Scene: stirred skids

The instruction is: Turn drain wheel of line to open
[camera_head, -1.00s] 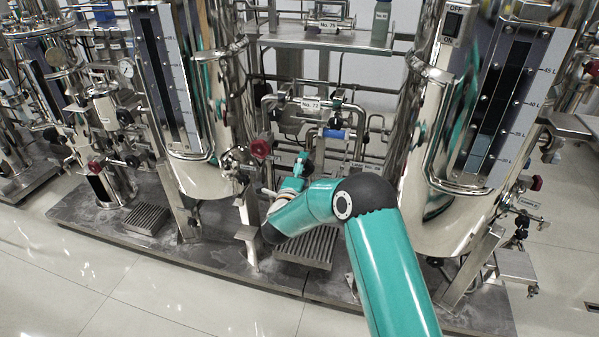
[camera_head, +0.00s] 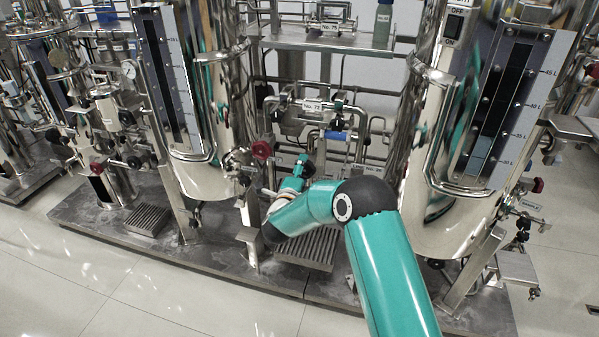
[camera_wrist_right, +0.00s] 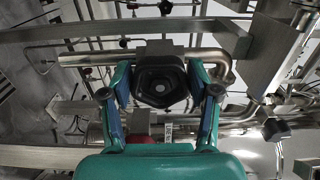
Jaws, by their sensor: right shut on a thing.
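A dark, faceted drain wheel (camera_wrist_right: 160,82) sits between the two teal fingers of my right gripper (camera_wrist_right: 160,90) in the right wrist view. The fingers are closed on its left and right sides. In the head view my right gripper (camera_head: 301,167) reaches in low between the two large steel tanks, and the wheel itself is hidden there. My left gripper is not in view.
The left tank (camera_head: 208,178) and the right tank (camera_head: 412,215) flank my right arm. A red knob (camera_head: 262,149) is close left of the gripper. A blue-handled valve (camera_head: 335,135) and piping lie behind. A floor grate (camera_head: 310,250) is below. Open floor (camera_head: 200,300) lies in front.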

